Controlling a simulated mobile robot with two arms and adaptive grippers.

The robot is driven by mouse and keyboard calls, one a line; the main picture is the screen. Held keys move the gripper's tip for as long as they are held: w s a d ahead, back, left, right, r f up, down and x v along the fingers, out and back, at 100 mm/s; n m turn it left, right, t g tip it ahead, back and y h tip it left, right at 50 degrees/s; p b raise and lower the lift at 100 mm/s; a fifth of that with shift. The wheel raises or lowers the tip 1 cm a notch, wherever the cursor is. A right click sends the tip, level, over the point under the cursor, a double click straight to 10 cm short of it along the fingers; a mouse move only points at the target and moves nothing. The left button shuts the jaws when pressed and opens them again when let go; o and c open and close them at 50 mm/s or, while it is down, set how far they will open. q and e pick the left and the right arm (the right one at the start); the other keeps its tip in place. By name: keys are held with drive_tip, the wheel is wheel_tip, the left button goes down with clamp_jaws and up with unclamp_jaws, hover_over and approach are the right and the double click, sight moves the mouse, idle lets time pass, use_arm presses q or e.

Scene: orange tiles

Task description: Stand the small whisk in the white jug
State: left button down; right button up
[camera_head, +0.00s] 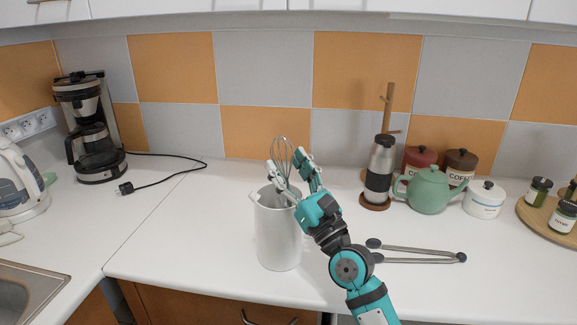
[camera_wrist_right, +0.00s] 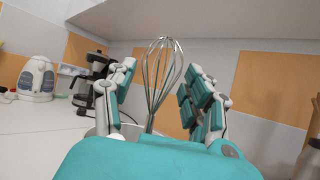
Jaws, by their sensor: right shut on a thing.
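The white jug (camera_head: 279,240) stands upright on the counter in the middle of the head view. The small whisk (camera_head: 283,150) is upright over the jug's mouth, its wire loops pointing up. My right gripper (camera_head: 290,168) is at the jug's rim, shut on the whisk. In the right wrist view the whisk (camera_wrist_right: 163,75) rises between the fingers of my right gripper (camera_wrist_right: 161,82). The whisk's lower end is hidden by the gripper and jug, so I cannot tell how deep it reaches. My left gripper is not in view.
Tongs (camera_head: 415,252) lie right of my right arm. A steel grinder (camera_head: 380,170), green teapot (camera_head: 427,192) and white sugar pot (camera_head: 484,200) stand behind to the right. A coffee maker (camera_head: 92,130) and its cord (camera_head: 180,172) are at left. The counter left of the jug is clear.

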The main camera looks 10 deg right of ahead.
drive_tip(key=shift+f, duration=0.35)
drive_tip(key=o, duration=1.2)
wheel_tip(320, 180, up, 10)
idle(0.4)
